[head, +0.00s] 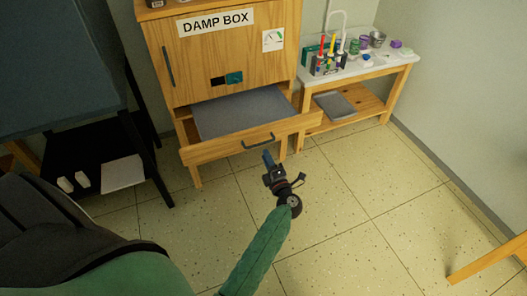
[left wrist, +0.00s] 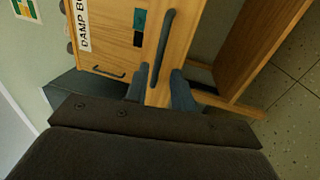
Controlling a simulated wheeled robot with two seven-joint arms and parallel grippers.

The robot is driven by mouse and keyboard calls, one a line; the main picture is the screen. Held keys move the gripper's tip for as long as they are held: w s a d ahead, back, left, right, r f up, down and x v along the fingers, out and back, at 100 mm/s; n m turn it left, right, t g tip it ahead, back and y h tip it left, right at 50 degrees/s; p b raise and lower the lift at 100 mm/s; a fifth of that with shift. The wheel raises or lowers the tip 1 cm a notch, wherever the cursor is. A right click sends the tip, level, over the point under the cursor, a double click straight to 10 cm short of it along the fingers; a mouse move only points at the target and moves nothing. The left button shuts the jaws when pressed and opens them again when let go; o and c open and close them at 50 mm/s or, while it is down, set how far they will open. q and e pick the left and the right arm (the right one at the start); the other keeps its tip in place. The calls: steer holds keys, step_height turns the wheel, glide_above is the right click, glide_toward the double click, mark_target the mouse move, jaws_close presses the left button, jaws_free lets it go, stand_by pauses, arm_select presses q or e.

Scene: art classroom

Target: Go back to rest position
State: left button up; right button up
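The wooden damp box cabinet (head: 190,58) has its bottom drawer (head: 215,152) pulled out, showing a flat grey surface inside. A dark bar handle (head: 258,142) is on the drawer front. My left gripper (head: 267,157) is just in front of this handle, at the end of the green-sleeved arm. In the left wrist view its two fingers (left wrist: 158,92) are apart with nothing held between them. The drawer handle (left wrist: 160,50) lies just beyond the fingertips; I cannot tell whether they touch it. My right gripper is in neither view.
A white-topped table (head: 350,72) with brushes and paint pots stands right of the cabinet. A black shelf (head: 85,150) with white items stands at the left. A wooden leg (head: 485,260) shows at lower right. The tiled floor (head: 350,210) between is clear.

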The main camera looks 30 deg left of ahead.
arm_select(q)
steer(key=shift+s+d+f, duration=0.1)
steer(key=shift+s+d, duration=0.25)
steer(key=shift+d, duration=0.05)
